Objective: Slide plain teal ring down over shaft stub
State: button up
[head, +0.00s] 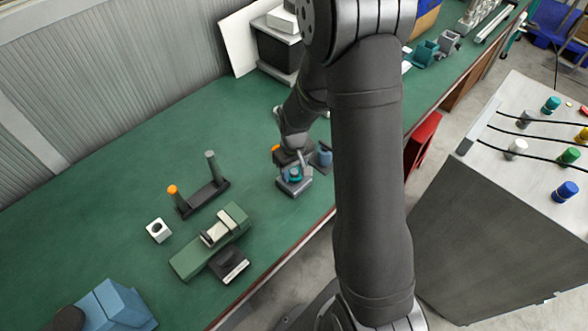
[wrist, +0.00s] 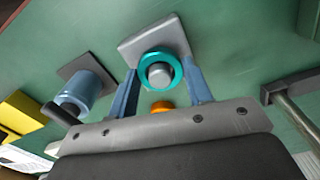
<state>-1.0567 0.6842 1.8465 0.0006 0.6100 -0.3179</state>
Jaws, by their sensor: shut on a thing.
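The plain teal ring (wrist: 176,66) is between the two blue fingers of my gripper (wrist: 161,72), which is shut on it. In the wrist view the round grey end of the shaft stub (wrist: 159,75) shows inside the ring's opening. The stub's grey block (wrist: 134,46) shows behind the ring. In the head view the ring (head: 295,175) is at the grey block (head: 296,187), under my gripper (head: 292,166). I cannot tell how far down the stub the ring sits, or whether it is still above it.
A blue cylinder (wrist: 85,92) on a dark plate stands close by; it also shows in the head view (head: 325,156). An orange-topped piece (wrist: 162,105) is near the fingers. A two-post stand (head: 203,197) and a green fixture (head: 212,243) are to the left.

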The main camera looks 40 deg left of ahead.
jog(key=shift+f, duration=0.6)
jog(key=o, duration=0.7)
notch_tip(320, 180, up, 11)
dwell(0.9)
jog(key=shift+f, duration=4.4)
jog(key=shift+r, duration=0.15)
